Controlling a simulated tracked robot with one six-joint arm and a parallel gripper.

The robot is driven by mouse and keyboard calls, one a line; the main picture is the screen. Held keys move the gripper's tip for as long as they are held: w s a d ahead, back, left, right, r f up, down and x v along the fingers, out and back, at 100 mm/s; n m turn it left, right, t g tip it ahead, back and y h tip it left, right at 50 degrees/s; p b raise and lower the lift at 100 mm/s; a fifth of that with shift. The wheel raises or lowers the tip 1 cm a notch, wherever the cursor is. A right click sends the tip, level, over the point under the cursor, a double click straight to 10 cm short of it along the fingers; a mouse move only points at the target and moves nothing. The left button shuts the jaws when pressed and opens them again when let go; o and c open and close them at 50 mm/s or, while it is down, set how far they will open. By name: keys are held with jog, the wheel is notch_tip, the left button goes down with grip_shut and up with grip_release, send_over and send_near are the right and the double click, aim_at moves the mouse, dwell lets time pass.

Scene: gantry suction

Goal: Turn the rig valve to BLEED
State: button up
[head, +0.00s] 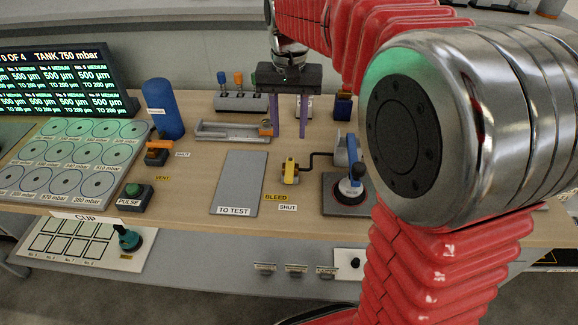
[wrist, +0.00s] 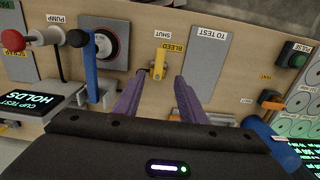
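The rig valve (head: 289,172) is a small yellow handle on the wooden bench, with a dark pipe running right from it. A yellow BLEED label (head: 276,198) and a white SHUT label (head: 287,207) lie in front of it. In the wrist view the yellow handle (wrist: 158,65) lies roughly in line with the SHUT label (wrist: 163,34); the BLEED label (wrist: 178,48) is to one side. My gripper (head: 289,136) is open and empty, its purple fingers pointing down above the bench behind the valve. In the wrist view the handle shows beyond and between the fingertips, apart from them.
A grey TO TEST plate (head: 240,182) lies left of the valve. An orange-handled valve (head: 158,152), blue cylinder (head: 164,108) and green PULSE button (head: 134,191) are further left. A grey tray (head: 232,131) lies behind.

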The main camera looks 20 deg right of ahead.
aim_at(289, 171)
jog(key=shift+f, duration=0.1)
notch_tip(289, 171, down, 14)
jog(key=shift+r, duration=0.2)
dwell(0.4)
grip_shut()
dwell(0.5)
